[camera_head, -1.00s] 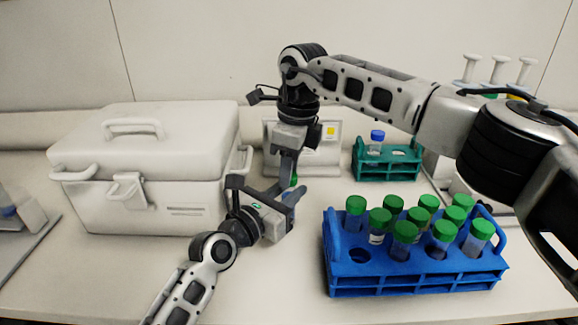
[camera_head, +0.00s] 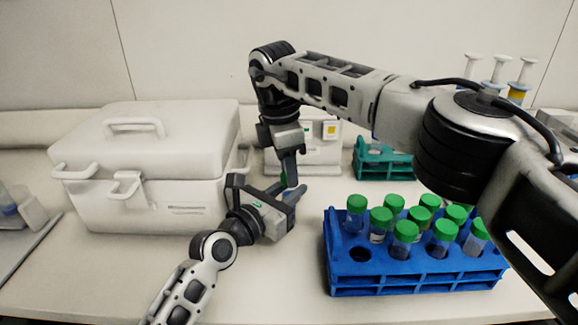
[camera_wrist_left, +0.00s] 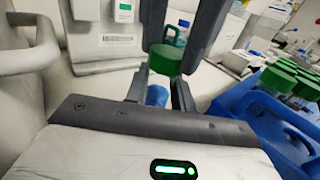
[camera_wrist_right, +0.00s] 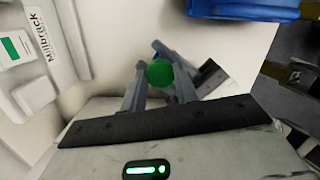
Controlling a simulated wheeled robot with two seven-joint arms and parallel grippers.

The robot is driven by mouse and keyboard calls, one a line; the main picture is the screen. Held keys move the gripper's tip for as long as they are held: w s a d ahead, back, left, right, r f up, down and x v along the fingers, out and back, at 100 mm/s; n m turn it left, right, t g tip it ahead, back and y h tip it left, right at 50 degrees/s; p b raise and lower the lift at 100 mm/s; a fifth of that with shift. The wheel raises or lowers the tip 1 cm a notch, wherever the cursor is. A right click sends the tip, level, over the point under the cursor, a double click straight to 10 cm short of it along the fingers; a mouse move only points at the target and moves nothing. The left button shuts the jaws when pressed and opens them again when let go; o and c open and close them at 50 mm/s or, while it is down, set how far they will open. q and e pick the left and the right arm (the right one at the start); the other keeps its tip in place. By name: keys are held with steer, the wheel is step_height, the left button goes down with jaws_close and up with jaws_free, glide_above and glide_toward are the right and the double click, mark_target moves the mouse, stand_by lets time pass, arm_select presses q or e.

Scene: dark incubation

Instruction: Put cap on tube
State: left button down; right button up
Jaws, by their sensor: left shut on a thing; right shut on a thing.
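My left gripper (camera_head: 291,196) is shut on a tube whose blue part (camera_wrist_left: 157,96) shows between its fingers in the left wrist view. My right gripper (camera_head: 288,180) comes down from above and is shut on a green cap (camera_wrist_left: 165,60), also visible in the right wrist view (camera_wrist_right: 160,74). The cap sits directly above the tube, close to it. I cannot tell whether they touch. In the head view the fingers mostly hide both.
A blue rack (camera_head: 415,286) holds several green-capped tubes, with an empty hole at its front left. A white cooler box (camera_head: 150,160) stands at the left. A teal rack (camera_head: 383,172) and a white device (camera_head: 322,150) stand behind. The front table is clear.

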steer(key=m, duration=0.2)
steer(key=shift+m, duration=0.4)
steer(key=o, duration=0.9)
steer(key=shift+o, duration=0.2)
steer(key=shift+r, duration=0.1)
steer(key=shift+r, duration=2.2)
steer(key=shift+c, duration=0.4)
